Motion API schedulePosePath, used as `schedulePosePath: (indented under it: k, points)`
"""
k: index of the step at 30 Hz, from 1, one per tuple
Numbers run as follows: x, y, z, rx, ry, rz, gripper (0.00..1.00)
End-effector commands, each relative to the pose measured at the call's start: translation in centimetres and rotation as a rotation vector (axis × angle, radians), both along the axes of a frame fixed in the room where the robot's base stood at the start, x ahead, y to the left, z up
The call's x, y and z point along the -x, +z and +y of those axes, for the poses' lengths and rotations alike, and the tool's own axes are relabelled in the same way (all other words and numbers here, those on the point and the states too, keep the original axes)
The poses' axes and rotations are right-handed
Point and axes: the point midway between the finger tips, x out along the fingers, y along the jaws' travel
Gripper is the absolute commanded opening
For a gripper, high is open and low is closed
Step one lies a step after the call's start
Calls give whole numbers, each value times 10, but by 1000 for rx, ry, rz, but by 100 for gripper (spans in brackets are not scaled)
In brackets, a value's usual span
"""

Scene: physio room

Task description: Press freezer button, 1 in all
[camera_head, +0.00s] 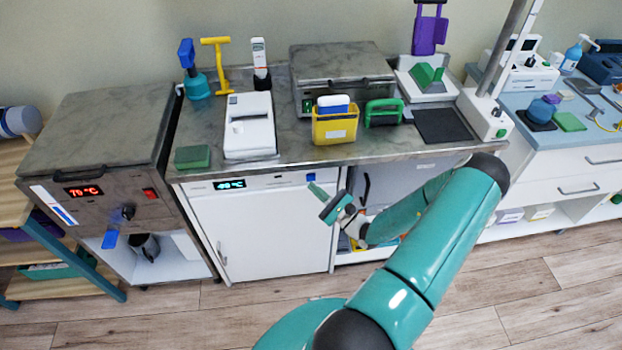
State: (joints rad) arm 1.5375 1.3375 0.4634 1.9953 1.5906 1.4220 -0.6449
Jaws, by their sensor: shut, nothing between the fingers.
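The freezer (262,235) is a white-doored unit under the steel counter, with a lit display (230,184) on its top strip. A small blue button (311,177) sits at the right end of that strip. My gripper (312,186) is shut and empty, its pale green fingers pointing up and left. The fingertips show just below the blue button. I cannot tell whether they touch it or stay short of it. Most of the button's face is visible above the tips.
A steel heating unit (100,150) with a red display stands to the left. The counter above holds a white box (249,130), a yellow bin (335,128) and a green block (192,157). An open shelf space (388,180) is right of the freezer. The wooden floor (190,325) in front is clear.

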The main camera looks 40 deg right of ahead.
Motion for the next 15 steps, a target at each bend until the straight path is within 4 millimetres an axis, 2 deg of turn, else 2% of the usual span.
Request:
schedulePosePath:
  k: [15]
  points:
    - [-6,0,-3,1,1,-1,0]
